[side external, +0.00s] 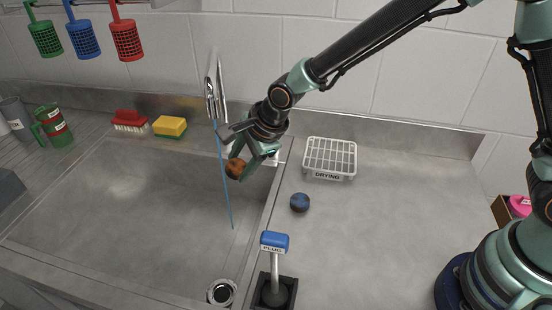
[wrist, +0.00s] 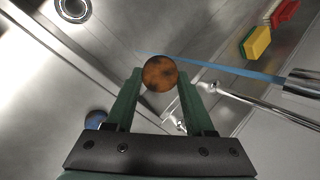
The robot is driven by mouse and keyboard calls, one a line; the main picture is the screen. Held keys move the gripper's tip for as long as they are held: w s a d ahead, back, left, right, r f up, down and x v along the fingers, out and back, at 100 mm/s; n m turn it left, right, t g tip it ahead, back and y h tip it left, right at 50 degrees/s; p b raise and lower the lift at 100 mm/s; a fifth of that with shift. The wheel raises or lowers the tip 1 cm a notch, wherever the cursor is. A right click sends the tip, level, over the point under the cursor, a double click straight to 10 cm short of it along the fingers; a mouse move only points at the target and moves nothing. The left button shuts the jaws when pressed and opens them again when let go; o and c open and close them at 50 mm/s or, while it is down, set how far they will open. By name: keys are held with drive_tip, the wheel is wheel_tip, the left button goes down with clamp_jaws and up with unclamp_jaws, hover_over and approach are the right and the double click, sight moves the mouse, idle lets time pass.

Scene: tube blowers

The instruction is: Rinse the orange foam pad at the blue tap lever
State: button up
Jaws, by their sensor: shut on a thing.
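The orange foam pad (side external: 235,169) is round, brownish orange with dark patches. My gripper (side external: 240,166) is shut on it and holds it above the sink basin, below the tap spout. In the wrist view the pad (wrist: 160,73) sits between the two green fingertips. The metal tap (side external: 212,95) pours a thin blue water stream (side external: 225,195). The stream passes close beside the pad's left edge in the side view; I cannot tell whether it touches the pad. A blue-topped lever (side external: 274,242) labelled PLUG stands at the front.
A white drying rack (side external: 330,157) and a dark blue round pad (side external: 300,202) are on the right counter. A red brush (side external: 130,120) and a yellow-green sponge (side external: 170,127) lie at the basin's back edge. The drain (side external: 221,292) is at the front. The left basin is clear.

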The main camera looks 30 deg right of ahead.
drive_tip(key=s, duration=0.1)
drive_tip(key=s+d, duration=0.1)
drive_tip(key=s, duration=0.1)
drive_tip(key=shift+s+d, duration=0.25)
drive_tip(key=shift+d, duration=0.15)
drive_tip(key=shift+r, duration=0.1)
idle(1.1)
drive_tip(key=s+d+r, duration=0.2)
drive_tip(key=s+r, duration=0.1)
drive_tip(key=s, duration=0.1)
drive_tip(key=shift+s+d+r, duration=0.2)
drive_tip(key=shift+r, duration=0.2)
idle(0.5)
drive_tip(key=w+a+f, duration=0.3)
drive_tip(key=w+f, duration=0.1)
drive_tip(key=w, duration=0.2)
idle(0.5)
drive_tip(key=shift+a, duration=0.1)
